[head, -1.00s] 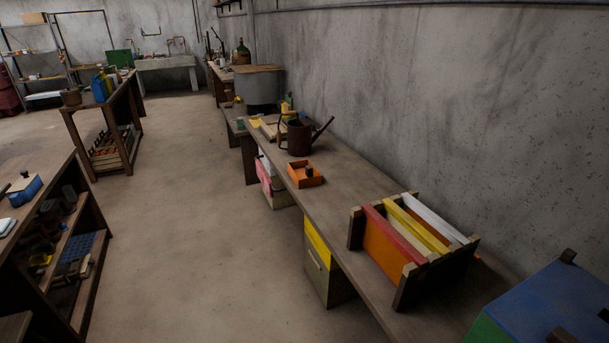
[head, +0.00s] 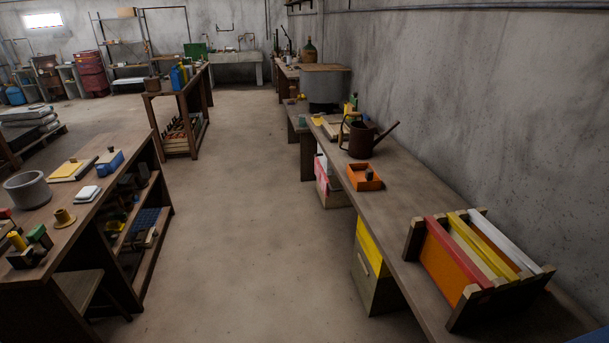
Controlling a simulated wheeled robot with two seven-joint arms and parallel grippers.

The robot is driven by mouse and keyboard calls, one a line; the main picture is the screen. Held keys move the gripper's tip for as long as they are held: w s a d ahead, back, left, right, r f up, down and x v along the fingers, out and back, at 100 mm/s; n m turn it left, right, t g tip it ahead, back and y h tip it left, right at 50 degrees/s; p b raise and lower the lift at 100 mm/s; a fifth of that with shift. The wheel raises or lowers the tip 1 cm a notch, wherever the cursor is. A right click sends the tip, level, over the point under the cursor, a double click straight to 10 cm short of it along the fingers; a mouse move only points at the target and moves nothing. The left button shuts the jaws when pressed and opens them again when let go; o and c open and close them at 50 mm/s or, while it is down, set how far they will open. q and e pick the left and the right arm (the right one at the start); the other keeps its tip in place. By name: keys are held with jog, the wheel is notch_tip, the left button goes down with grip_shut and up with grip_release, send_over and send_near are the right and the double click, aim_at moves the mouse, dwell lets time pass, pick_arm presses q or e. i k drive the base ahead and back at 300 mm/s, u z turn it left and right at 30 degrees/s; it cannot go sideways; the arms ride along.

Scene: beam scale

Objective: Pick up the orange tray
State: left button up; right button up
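The orange tray (head: 357,183) is small and shallow and sits on the long wooden bench along the right wall. A small dark object (head: 369,173) stands in it. The tray lies near the bench's left edge, in front of the brown watering can (head: 361,141). Neither of my grippers shows in the head view.
A wooden rack with coloured frames (head: 466,262) stands on the near end of the right bench (head: 397,203). Another workbench (head: 93,200) with a grey pot (head: 28,190) and small items is at the left. The floor (head: 235,215) between the benches is clear.

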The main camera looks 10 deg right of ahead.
aim_at(363, 176)
jog(key=u, duration=0.2)
jog(key=i, duration=3.35)
jog(key=z, duration=3.95)
